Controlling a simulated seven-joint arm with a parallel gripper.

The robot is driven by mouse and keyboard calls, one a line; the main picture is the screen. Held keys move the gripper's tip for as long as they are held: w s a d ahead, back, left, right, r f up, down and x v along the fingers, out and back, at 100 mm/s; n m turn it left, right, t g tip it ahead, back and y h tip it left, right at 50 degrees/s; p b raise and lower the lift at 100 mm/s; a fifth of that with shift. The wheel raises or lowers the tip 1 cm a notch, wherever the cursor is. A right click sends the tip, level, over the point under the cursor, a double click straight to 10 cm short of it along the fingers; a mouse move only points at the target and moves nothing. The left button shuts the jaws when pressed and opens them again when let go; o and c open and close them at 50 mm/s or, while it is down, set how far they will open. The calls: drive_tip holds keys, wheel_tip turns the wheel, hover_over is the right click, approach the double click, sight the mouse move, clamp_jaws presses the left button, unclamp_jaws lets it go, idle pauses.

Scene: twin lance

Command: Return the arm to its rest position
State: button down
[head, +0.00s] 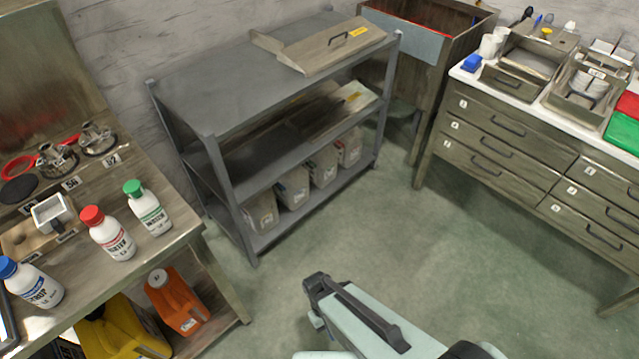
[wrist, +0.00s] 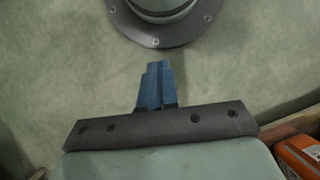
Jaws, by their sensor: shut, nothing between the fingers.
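The fingers point over bare green floor, toward a round bolted flange at the top edge that looks like part of my own body. In the head view, pale and dark parts of my arm reach in from the bottom centre, above open floor and touching nothing that I can see. The fingers cannot be made out there.
The left workbench (head: 172,248) holds several bottles, with an orange jug (head: 178,300) and a yellow jug (head: 120,328) below. A grey shelf rack (head: 215,90) stands behind, a drawer cabinet (head: 520,150) at right. The floor (head: 400,240) between is clear.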

drive_tip(key=s+d+f+m+g+y, duration=0.2)
drive_tip(key=d+m, duration=0.4)
drive_tip(key=d, duration=0.7)
drive_tip(key=shift+s+d+f+y, duration=0.15)
drive_tip(key=shift+s+y, duration=0.15)
drive_tip(key=shift+s, duration=0.25)
drive_tip(key=c, duration=1.8)
unclamp_jaws()
